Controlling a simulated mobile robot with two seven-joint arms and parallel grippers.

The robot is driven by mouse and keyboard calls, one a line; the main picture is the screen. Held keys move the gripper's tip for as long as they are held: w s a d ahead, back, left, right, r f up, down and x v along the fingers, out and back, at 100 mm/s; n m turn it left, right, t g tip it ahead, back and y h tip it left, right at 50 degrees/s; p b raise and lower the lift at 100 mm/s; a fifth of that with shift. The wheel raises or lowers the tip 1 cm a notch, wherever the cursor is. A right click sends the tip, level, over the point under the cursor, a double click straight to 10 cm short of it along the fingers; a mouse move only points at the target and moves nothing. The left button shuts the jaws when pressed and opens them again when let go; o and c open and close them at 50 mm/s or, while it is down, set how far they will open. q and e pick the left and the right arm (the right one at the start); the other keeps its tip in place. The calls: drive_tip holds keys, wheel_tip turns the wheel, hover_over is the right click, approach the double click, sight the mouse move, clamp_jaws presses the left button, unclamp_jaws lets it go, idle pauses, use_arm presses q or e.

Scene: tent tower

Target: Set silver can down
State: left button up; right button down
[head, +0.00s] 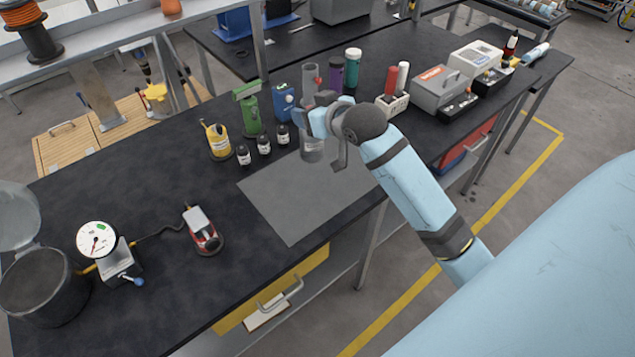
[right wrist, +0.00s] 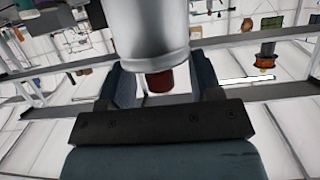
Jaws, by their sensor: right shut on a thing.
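The silver can (right wrist: 147,28) stands between the two fingers of my right gripper (right wrist: 155,85) in the right wrist view, and the gripper is shut on it. In the head view, my right gripper (head: 325,118) is over the far part of the grey mat (head: 285,205). A grey cylinder (head: 312,150) shows just below the gripper and looks like the can. The gripper and wrist hide part of it. I cannot tell whether it touches the mat. My left gripper is not in view.
Behind and left of the gripper stand small dark bottles (head: 264,145), a yellow bottle (head: 217,140), a green tool (head: 250,108) and a blue one (head: 285,102). The mat's near part is clear.

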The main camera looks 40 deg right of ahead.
wheel_tip(320, 180, up, 5)
drive_tip(key=w+d, duration=0.2)
drive_tip(key=d, duration=0.1)
wheel_tip(320, 180, down, 20)
drive_tip(key=p, duration=0.1)
drive_tip(key=shift+s+a+r, duration=0.15)
drive_tip(key=shift+c, duration=1.5)
unclamp_jaws()
